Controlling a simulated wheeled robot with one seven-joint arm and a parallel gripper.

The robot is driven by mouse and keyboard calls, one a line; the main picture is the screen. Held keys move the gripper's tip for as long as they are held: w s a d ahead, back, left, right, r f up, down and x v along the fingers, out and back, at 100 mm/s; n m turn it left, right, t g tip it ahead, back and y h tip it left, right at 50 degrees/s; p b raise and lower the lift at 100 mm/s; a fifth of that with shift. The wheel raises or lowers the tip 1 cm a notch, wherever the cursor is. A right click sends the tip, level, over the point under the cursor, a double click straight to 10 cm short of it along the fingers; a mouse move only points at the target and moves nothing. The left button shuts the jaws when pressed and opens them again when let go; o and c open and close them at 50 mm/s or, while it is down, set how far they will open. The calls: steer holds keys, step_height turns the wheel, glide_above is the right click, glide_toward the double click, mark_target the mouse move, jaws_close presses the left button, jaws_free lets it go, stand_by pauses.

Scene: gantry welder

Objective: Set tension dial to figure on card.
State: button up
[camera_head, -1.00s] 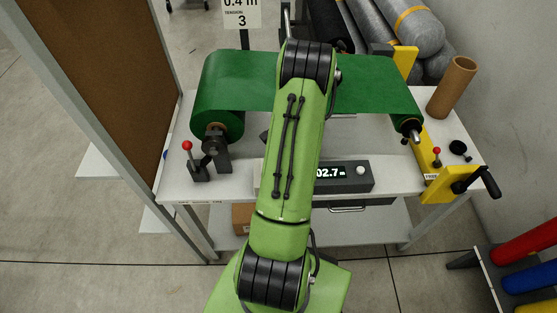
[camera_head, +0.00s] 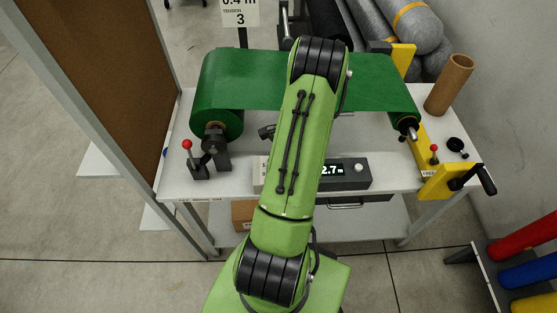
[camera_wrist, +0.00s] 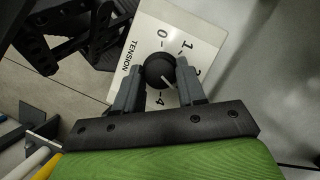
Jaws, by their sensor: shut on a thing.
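The black tension dial (camera_wrist: 158,70) sits on a white plate (camera_wrist: 195,38) marked TENSION in the wrist view. The figures 0, 1 and 4 show around it, with 2 partly covered; 3 is hidden behind the right finger. A pale mark on the knob points to the lower right, between 4 and the hidden stretch of the scale. My gripper (camera_wrist: 160,73) is shut on the dial, one finger on each side. My arm hides the gripper and dial in the head view.
A green sheet roll (camera_head: 222,95) spans the white bench (camera_head: 190,185). A red-knobbed lever (camera_head: 188,147), a digital counter (camera_head: 345,174) and a yellow crank bracket (camera_head: 435,185) stand on it. A cardboard tube (camera_head: 450,85) is at the right, grey rolls (camera_head: 415,30) behind.

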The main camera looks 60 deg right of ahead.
steer(key=o, duration=1.1)
steer(key=shift+c, duration=0.2)
steer(key=p+v, duration=0.2)
steer(key=v, duration=1.3)
steer(key=shift+d+r+p, duration=0.2)
steer(key=shift+r+p, duration=0.1)
steer(key=shift+r, duration=0.05)
